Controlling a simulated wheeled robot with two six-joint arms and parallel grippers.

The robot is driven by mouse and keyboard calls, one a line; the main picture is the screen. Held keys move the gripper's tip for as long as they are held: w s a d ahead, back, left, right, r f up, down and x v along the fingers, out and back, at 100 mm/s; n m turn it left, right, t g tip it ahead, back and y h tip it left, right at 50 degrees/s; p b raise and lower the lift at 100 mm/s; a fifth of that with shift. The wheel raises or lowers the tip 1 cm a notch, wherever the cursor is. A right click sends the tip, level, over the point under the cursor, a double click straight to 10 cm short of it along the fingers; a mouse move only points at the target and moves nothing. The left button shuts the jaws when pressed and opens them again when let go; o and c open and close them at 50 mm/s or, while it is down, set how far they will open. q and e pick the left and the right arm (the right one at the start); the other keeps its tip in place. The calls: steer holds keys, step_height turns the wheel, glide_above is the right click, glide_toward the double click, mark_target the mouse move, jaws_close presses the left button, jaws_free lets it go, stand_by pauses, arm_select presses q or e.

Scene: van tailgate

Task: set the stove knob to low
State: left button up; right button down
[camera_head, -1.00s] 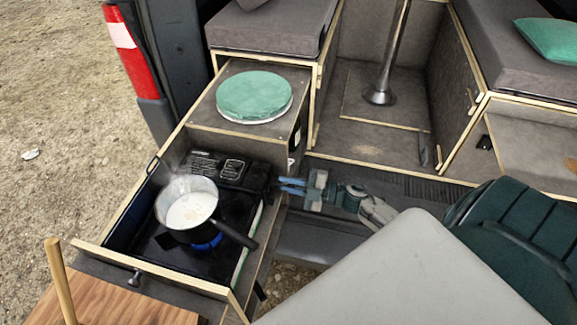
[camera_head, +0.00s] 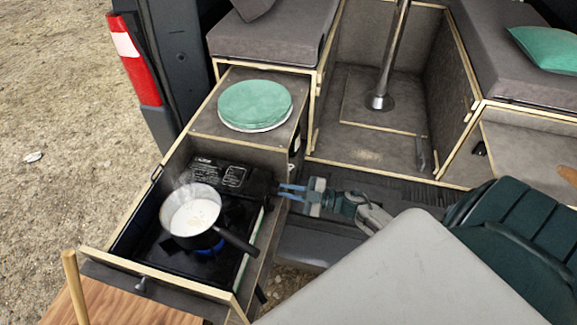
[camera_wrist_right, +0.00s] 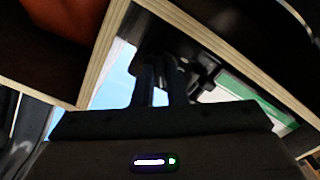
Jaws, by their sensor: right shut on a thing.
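The black stove (camera_head: 226,215) sits in the pulled-out drawer with a blue flame (camera_head: 211,247) under the pot (camera_head: 192,216). My right gripper (camera_head: 281,191) reaches in from the right to the stove's right end. In the right wrist view its two dark fingers (camera_wrist_right: 161,80) are close together, shut on the dark stove knob (camera_wrist_right: 146,63). The knob is mostly hidden by the fingers, and its setting cannot be read. My left gripper is not in view.
The pot holds white, steaming liquid, and its handle (camera_head: 238,243) points toward the drawer's right wall, below my right gripper. A dark green chair (camera_head: 520,240) stands at right.

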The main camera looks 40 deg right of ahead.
steer(key=shift+f, duration=0.1)
steer(key=c, duration=1.5)
jaws_free()
steer(key=shift+o, duration=0.2)
steer(key=b+v, duration=0.3)
steer(key=v, duration=0.8)
